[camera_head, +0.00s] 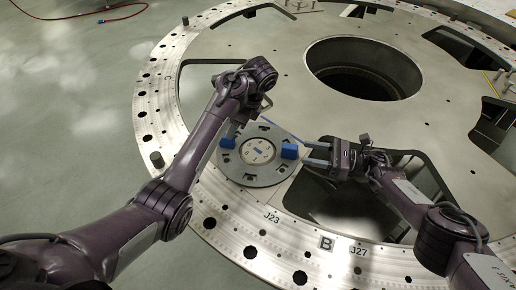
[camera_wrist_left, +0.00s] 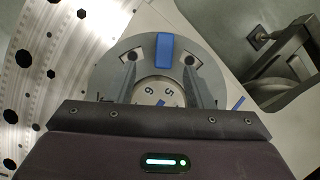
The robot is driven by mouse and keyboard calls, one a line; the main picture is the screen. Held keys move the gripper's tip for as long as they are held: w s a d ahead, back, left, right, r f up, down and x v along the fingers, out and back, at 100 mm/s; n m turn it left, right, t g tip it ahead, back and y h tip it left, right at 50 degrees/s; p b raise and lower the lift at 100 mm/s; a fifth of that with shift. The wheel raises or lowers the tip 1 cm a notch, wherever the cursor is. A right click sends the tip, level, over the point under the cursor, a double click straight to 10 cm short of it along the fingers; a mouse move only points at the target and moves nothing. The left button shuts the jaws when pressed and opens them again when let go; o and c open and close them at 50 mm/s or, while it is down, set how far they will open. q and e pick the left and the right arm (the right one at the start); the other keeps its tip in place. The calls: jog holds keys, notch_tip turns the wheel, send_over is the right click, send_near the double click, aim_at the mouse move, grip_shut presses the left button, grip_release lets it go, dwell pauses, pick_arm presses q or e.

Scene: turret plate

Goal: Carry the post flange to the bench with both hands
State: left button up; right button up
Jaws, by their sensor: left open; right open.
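The post flange (camera_head: 262,172) is a round grey disc with slots and a pale numbered centre. It lies flat on the large turret plate (camera_head: 226,213) and carries two blue blocks, one on its left side (camera_head: 227,142) and one on its right (camera_head: 289,151). My left gripper (camera_head: 232,128) is open above the left blue block. In the left wrist view the flange (camera_wrist_left: 112,60) lies beyond the two spread fingers (camera_wrist_left: 162,85), with a blue block (camera_wrist_left: 164,50) ahead of them. My right gripper (camera_head: 308,153) is open, its fingers at the right blue block; contact is unclear.
The turret plate has a large central hole (camera_head: 362,70) and several cut-out openings, one (camera_head: 345,208) beneath my right arm. A red cable (camera_head: 90,14) lies on the floor at upper left. No bench is clearly identifiable.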

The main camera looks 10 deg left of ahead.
aim_at(287, 148)
pick_arm(q)
jog(key=x, duration=0.7)
jog(key=shift+w+a, duration=0.1)
jog(key=shift+w, duration=0.15)
pick_arm(e)
jog(key=a, duration=0.7)
jog(key=shift+w, duration=0.25)
pick_arm(q)
jog(key=shift+a+f, duration=0.1)
jog(key=shift+f, duration=0.45)
pick_arm(e)
jog(key=shift+a+f, duration=0.15)
jog(key=shift+a, duration=0.3)
pick_arm(q)
grip_shut()
pick_arm(e)
grip_shut()
pick_arm(q)
jog(key=shift+r, duration=0.1)
jog(key=shift+w, duration=0.1)
